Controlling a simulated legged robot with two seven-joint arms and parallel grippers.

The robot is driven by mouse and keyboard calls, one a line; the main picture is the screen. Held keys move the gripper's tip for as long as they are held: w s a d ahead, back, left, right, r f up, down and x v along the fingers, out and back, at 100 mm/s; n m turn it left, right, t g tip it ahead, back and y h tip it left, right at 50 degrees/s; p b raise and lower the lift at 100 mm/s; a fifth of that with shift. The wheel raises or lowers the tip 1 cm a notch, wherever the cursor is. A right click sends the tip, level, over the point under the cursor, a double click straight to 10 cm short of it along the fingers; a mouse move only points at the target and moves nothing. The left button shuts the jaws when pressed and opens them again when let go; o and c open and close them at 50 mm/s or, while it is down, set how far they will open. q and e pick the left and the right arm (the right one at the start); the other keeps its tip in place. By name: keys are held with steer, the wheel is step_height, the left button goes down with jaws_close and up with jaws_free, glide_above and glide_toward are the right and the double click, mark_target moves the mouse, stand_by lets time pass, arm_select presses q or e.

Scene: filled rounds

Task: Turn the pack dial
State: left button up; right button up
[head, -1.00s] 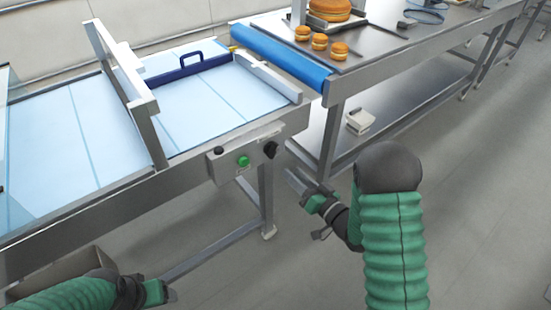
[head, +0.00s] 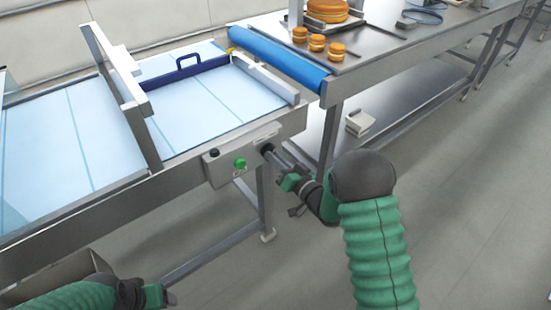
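The control box (head: 227,163) is on the side of the conveyor frame. It carries a black dial (head: 266,148) at its right end, a green button (head: 240,164) in the middle and a small black knob (head: 214,153) at its left. My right gripper (head: 272,156) has its fingertips at the dial, coming from the lower right. The fingers partly cover the dial, and whether they are closed on it is too small to tell. My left gripper (head: 168,295) hangs low at the bottom left, away from the box; its fingers are hard to make out.
The conveyor (head: 180,108) has a metal arch across it and a blue-handled bar (head: 188,71). Floor at right is clear.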

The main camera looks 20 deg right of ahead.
jaws_close()
steer(key=shift+f+n, duration=0.1)
steer(key=shift+n, duration=0.2)
steer(key=n+b, duration=0.5)
steer(key=n, duration=0.6)
steer(key=shift+d+f, duration=0.1)
steer(key=shift+d, duration=0.05)
steer(key=shift+n, duration=0.3)
steer(key=o, duration=0.8)
jaws_free()
steer(key=shift+c, duration=0.2)
